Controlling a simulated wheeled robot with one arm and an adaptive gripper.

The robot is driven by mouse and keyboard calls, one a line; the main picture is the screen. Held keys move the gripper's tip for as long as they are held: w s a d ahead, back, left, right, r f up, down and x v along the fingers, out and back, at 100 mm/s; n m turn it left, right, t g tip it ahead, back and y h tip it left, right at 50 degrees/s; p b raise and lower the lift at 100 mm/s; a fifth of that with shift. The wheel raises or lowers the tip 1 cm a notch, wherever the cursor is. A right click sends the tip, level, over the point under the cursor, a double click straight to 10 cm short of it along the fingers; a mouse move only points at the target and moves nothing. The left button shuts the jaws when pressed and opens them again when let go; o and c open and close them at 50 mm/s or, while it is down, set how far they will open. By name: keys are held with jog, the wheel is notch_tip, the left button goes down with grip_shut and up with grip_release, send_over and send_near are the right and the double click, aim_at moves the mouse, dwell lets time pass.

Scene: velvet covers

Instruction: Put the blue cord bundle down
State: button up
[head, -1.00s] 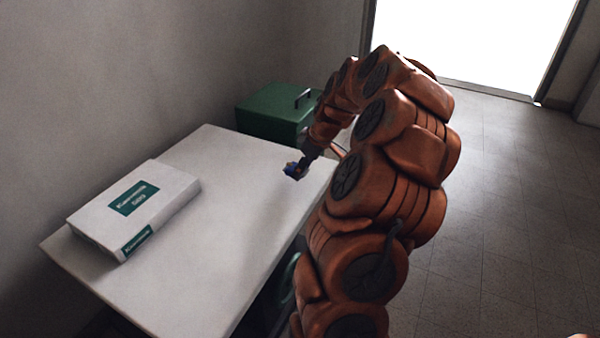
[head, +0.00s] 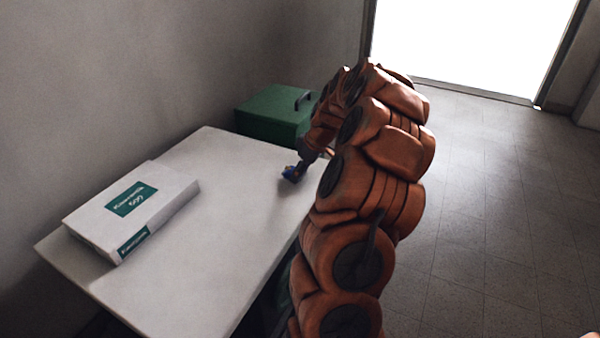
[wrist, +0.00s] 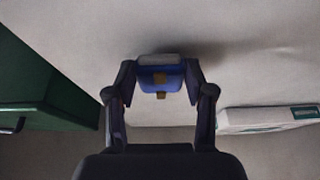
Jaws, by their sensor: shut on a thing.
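The blue cord bundle (head: 291,173) is small and dark blue, with a tan band that shows in the wrist view (wrist: 174,80). My gripper (head: 299,168) is shut on it near the right edge of the white table (head: 235,255). In the wrist view my gripper's two fingers (wrist: 160,82) press on the bundle from both sides. The bundle is low over the tabletop, with a soft shadow beside it. I cannot tell whether it touches the surface.
A white box with a green label (head: 165,215) lies on the table's left part. A green box with a dark handle (head: 265,122) stands beyond the far end. The middle of the tabletop is clear. A bright doorway (head: 470,45) is at the back right.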

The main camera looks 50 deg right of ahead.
jog(key=shift+f, duration=0.6)
jog(key=o, duration=1)
